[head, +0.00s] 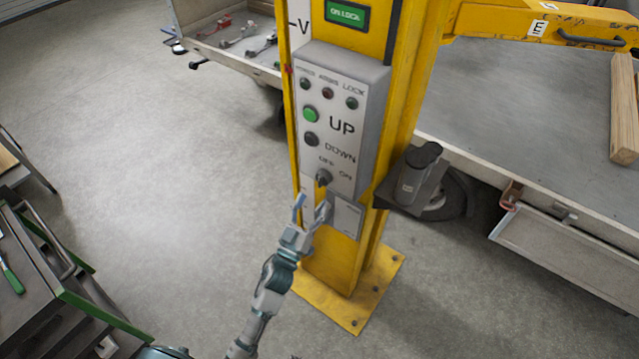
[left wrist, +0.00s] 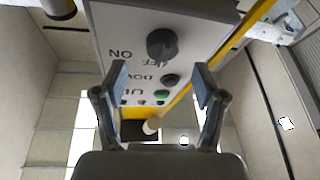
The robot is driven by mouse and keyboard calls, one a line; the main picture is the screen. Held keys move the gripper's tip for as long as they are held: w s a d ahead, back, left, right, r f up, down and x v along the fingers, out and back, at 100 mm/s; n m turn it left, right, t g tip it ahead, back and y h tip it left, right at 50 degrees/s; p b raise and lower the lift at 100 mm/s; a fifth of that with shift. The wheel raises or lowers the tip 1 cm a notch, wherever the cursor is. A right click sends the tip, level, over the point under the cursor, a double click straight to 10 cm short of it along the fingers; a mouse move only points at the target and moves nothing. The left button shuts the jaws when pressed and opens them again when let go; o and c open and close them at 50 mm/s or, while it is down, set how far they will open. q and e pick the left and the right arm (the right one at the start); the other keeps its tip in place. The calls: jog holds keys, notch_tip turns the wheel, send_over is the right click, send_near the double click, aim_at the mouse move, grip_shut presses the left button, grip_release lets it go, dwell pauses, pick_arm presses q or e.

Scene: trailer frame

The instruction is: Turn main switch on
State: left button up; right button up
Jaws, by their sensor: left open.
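The main switch is a dark rotary knob (head: 322,177) low on the grey control panel (head: 372,90), with OFF printed above it and ON to its right. Which label the knob points at is too small to tell. My left gripper (head: 312,206) is open and empty just below the knob, apart from it. In the left wrist view, the knob (left wrist: 161,44) shows beyond the two spread fingers of my left gripper (left wrist: 159,78), roughly centred between them. My right gripper is not in view.
Above the switch are a black DOWN button (head: 311,139), a green UP button (head: 310,114) and several small lamps. The panel hangs on a yellow post (head: 335,265). A dark cylindrical unit (head: 420,175) juts out right of it. Bare floor lies left; a drawer cabinet (head: 70,285) stands lower left.

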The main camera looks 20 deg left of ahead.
aim_at(321, 186)
pick_arm(q)
jog(key=x, duration=0.4)
jog(key=shift+w+d+r, duration=0.15)
jog(key=shift+w+d, duration=0.15)
jog(key=shift+w+a+r, duration=0.1)
jog(key=shift+w+a, duration=0.05)
jog(key=shift+w, duration=0.15)
jog(key=shift+w+a, duration=0.2)
jog(key=shift+a, duration=0.35)
jog(key=shift+d, duration=0.6)
jog(key=c, duration=1.1)
jog(key=shift+a, duration=0.15)
jog(key=shift+c, duration=0.2)
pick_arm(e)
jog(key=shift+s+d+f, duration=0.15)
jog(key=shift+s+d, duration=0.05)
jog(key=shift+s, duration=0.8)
